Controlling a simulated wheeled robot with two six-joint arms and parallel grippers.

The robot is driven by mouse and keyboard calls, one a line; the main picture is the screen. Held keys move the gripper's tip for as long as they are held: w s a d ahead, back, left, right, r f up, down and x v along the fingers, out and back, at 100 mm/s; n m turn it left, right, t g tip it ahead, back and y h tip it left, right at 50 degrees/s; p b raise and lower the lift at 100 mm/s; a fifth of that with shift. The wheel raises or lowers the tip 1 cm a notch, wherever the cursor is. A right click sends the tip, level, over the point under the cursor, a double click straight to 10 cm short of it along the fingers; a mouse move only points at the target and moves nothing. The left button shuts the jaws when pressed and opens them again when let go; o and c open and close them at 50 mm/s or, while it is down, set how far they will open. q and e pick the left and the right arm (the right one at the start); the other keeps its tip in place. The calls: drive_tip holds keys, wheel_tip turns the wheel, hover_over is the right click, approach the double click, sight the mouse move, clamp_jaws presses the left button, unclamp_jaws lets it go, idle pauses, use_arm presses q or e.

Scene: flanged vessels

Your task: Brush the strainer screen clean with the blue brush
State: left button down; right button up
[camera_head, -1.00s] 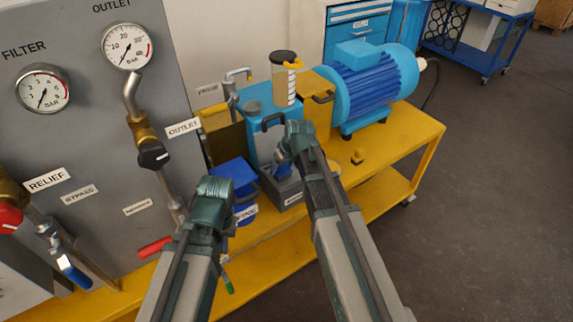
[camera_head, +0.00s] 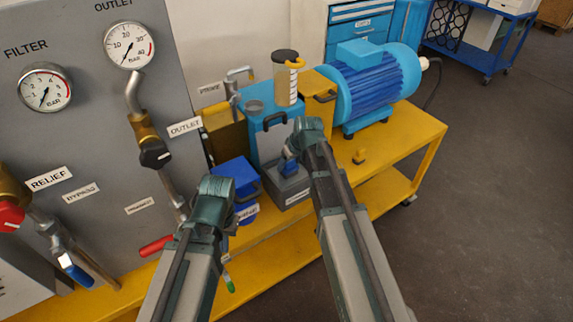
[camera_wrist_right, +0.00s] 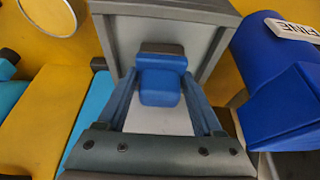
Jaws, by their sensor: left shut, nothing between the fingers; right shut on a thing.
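The blue brush is probably the blue block (camera_wrist_right: 160,82) between the fingers of my right gripper (camera_wrist_right: 160,95). In the head view this blue piece (camera_head: 289,166) shows just below the right wrist, at the grey box (camera_head: 290,192); its bristles are hidden. The grey box also shows in the right wrist view (camera_wrist_right: 200,42), behind the blue block. Whether they touch is unclear. My left gripper (camera_head: 216,192) is shut and empty near the blue bin (camera_head: 233,172), its fingertips mostly hidden. I cannot clearly make out the strainer screen.
The blue bin marked FINE (camera_wrist_right: 285,105) is close beside the grey box. A blue tank (camera_head: 266,125) and a blue motor (camera_head: 372,85) stand behind on the yellow cart (camera_head: 405,135). A gauge panel (camera_head: 85,120) closes off the left.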

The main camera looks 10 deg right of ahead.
drive_tip(key=shift+w+d+f, duration=0.1)
drive_tip(key=shift+w+d, duration=0.15)
drive_tip(key=shift+d, duration=0.45)
drive_tip(key=shift+w+d+f, duration=0.1)
drive_tip(key=shift+w+d, duration=0.1)
drive_tip(key=shift+d, duration=0.5)
drive_tip(key=shift+s+a+r, duration=0.1)
drive_tip(key=shift+s+a, duration=0.15)
drive_tip(key=shift+a, duration=0.4)
drive_tip(key=shift+s+a, duration=0.2)
drive_tip(key=shift+a, duration=0.45)
drive_tip(key=shift+a, duration=0.1)
drive_tip(key=shift+s+a, duration=0.3)
drive_tip(key=shift+a, duration=0.45)
drive_tip(key=shift+s+a, duration=0.3)
drive_tip(key=shift+a, duration=0.4)
